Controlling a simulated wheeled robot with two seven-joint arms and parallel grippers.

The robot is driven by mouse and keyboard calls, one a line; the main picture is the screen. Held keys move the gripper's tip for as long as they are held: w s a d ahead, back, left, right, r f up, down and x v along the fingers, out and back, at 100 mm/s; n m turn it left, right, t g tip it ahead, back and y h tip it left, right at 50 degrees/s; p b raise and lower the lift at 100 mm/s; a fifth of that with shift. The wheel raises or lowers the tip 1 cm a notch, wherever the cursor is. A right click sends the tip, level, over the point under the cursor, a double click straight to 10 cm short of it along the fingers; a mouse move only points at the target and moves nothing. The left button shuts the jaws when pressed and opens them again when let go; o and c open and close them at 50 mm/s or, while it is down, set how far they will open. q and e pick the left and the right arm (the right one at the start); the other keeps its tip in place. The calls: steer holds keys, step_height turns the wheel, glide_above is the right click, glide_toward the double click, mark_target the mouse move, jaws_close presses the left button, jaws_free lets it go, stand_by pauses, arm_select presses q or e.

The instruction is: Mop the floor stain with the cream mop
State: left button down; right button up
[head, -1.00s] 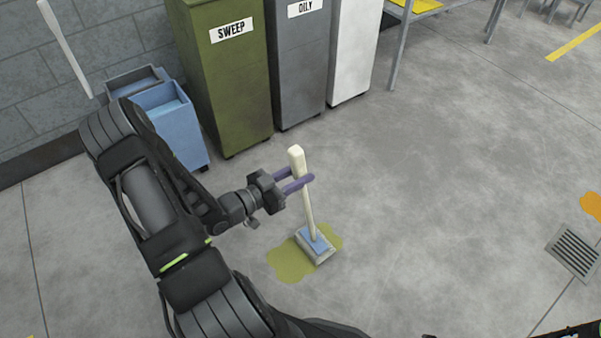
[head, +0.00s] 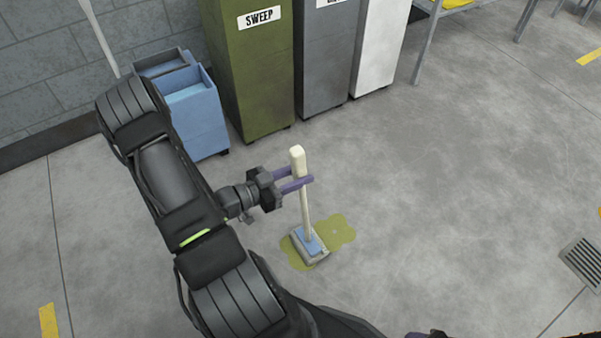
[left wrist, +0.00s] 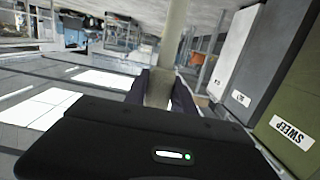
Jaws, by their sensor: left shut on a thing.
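The cream mop (head: 305,210) stands nearly upright, its pale handle rising from a grey head with a blue top (head: 309,244). The head is on the left part of the yellow-green floor stain (head: 340,231), covering some of it. My left gripper (head: 300,182) is shut on the handle just below its thick cream top. In the left wrist view the handle (left wrist: 172,45) runs up from between my fingers. Only a dark, purplish sliver, perhaps of my right gripper, shows at the bottom edge of the head view; its fingers cannot be made out.
A blue bucket cart (head: 197,120) stands by the wall, beside a green SWEEP bin (head: 255,85), a grey bin (head: 325,60) and a white bin (head: 382,45). A floor drain (head: 582,262) lies at right. The floor right of the stain is open.

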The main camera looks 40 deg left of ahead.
arm_select(q)
steer(key=shift+s, duration=0.1)
steer(key=p+v, duration=0.1)
steer(key=v, duration=0.5)
steer(key=shift+f+g, duration=0.3)
steer(key=shift+f, duration=0.45)
steer(key=shift+a, duration=0.1)
steer(key=shift+g, duration=0.3)
steer(key=shift+f+p+v, duration=0.25)
steer(key=shift+p+v, duration=0.3)
steer(key=shift+v, duration=0.5)
steer(key=shift+f+p+v, duration=0.2)
steer(key=shift+p+v, duration=0.35)
steer(key=shift+v, duration=0.5)
steer(key=shift+s+r, duration=0.1)
steer(key=shift+s, duration=0.1)
